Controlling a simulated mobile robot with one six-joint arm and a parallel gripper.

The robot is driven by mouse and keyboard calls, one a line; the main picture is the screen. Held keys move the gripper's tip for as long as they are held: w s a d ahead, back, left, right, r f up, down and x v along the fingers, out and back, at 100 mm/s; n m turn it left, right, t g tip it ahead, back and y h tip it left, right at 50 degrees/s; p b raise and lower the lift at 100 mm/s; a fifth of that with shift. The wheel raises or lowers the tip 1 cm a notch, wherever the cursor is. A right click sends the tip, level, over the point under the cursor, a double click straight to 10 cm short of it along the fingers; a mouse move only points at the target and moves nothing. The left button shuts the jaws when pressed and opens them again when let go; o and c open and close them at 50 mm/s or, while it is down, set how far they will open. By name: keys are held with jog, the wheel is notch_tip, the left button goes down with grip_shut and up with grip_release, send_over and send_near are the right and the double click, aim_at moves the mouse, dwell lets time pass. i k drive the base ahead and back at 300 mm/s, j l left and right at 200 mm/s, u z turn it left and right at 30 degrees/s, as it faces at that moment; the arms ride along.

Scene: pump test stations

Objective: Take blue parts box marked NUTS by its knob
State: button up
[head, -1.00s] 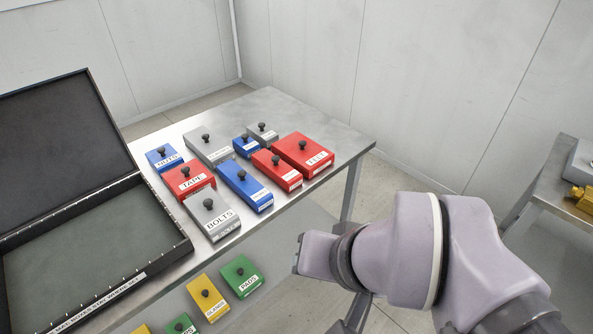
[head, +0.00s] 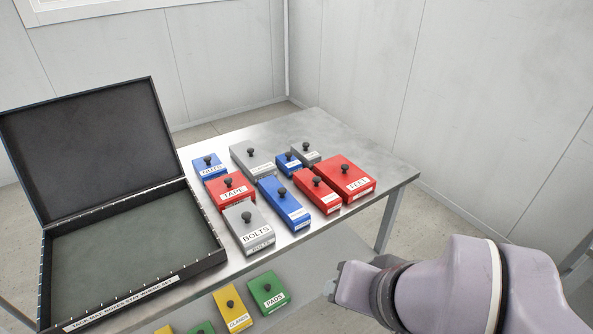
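Three blue parts boxes with black knobs stand on the metal table: one at the back left (head: 209,168), a long one in the middle (head: 283,204), and a small one at the back (head: 288,163). The back-left label has a short word that I cannot read surely; the other two blue labels are too small to read. My arm reaches in from the lower right, in front of the table and apart from all boxes. Its wrist end (head: 357,287) shows, but my gripper's fingers cannot be made out. No box is seen held.
An open black case (head: 215,262) stands at the table's left. Red boxes marked TAPE (head: 231,190) and TEST (head: 345,178) and a grey BOLTS box (head: 248,228) crowd the blue ones. Yellow (head: 232,308) and green (head: 267,292) boxes lie lower down. The table's (head: 385,176) right end is clear.

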aim_at(206, 166)
jog(key=i+u, duration=0.3)
jog(key=u, duration=0.15)
jog(key=i+u, duration=0.3)
jog(key=u, duration=0.15)
jog(key=i+l+u, duration=0.1)
jog(key=i+u, duration=0.2)
jog(key=u, duration=0.15)
jog(key=i+l+u, duration=0.2)
jog(key=u, duration=0.3)
